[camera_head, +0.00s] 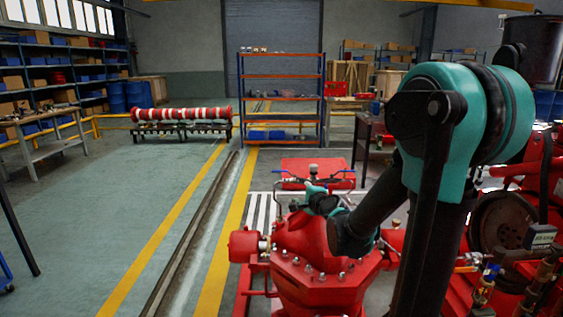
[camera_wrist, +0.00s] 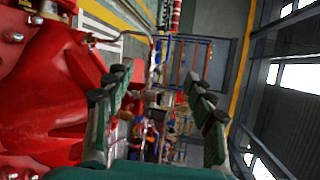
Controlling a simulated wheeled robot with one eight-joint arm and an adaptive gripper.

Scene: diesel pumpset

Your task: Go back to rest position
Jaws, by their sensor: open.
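My gripper (camera_wrist: 158,84) shows in the wrist view as two green fingers with dark pads. They are spread wide apart, and I see nothing held between them. In the head view my teal and black arm rises at the right and reaches down to the left, with its wrist end over the red pump casing (camera_head: 325,285). The fingers are small and hard to make out there. In the wrist view the red casing (camera_wrist: 45,100) fills the left side, beside the left finger. I cannot tell from these views whether any part of my gripper touches it.
Red machinery with a round dark flange (camera_head: 505,222) stands at the right. A blue and orange shelf (camera_head: 281,97) stands behind. A red and white shaft (camera_head: 181,114) lies on a stand. A workbench (camera_head: 45,140) is at the left.

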